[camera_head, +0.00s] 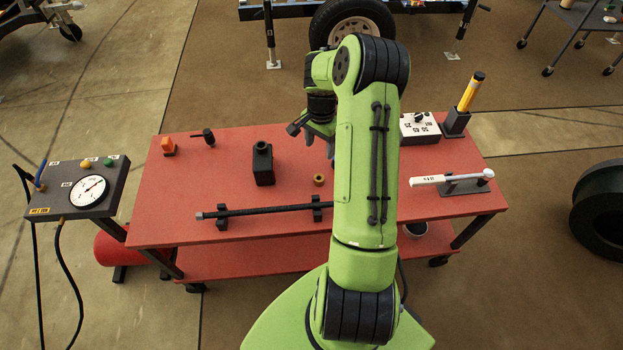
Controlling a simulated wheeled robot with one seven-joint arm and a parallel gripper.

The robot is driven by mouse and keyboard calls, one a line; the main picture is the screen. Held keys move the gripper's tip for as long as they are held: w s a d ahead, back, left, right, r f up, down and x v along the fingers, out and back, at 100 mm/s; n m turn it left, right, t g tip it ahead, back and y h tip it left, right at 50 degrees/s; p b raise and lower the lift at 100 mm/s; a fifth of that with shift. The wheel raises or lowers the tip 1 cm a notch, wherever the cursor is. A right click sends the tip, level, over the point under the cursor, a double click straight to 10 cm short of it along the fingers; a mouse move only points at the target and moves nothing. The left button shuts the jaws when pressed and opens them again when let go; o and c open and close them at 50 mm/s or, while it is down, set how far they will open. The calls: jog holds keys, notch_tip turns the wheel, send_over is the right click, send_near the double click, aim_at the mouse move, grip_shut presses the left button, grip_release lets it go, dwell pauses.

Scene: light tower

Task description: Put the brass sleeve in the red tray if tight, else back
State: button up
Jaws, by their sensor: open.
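A small brass sleeve (319,180) stands on the red bench top (215,185), just left of my arm. My gripper (323,142) is above the bench, up and slightly right of the sleeve and apart from it. It is open, with its fingers partly hidden by my forearm, and I see nothing held in it. I make out no separate red tray; my arm covers part of the bench.
A black block (263,165) stands left of the sleeve. A long dark rod (265,211) lies on supports in front. A white-handled tool (430,181), a dial box (418,127) and a yellow cylinder (469,94) are right. A gauge panel (88,190) stands left.

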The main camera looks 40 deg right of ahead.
aim_at(318, 177)
notch_tip(318, 177, down, 16)
jog(key=b, duration=0.5)
jog(key=shift+a, duration=0.1)
jog(key=shift+r, duration=0.2)
jog(key=shift+c, duration=0.5)
grip_shut()
notch_tip(318, 177, up, 10)
jog(key=p, duration=0.3)
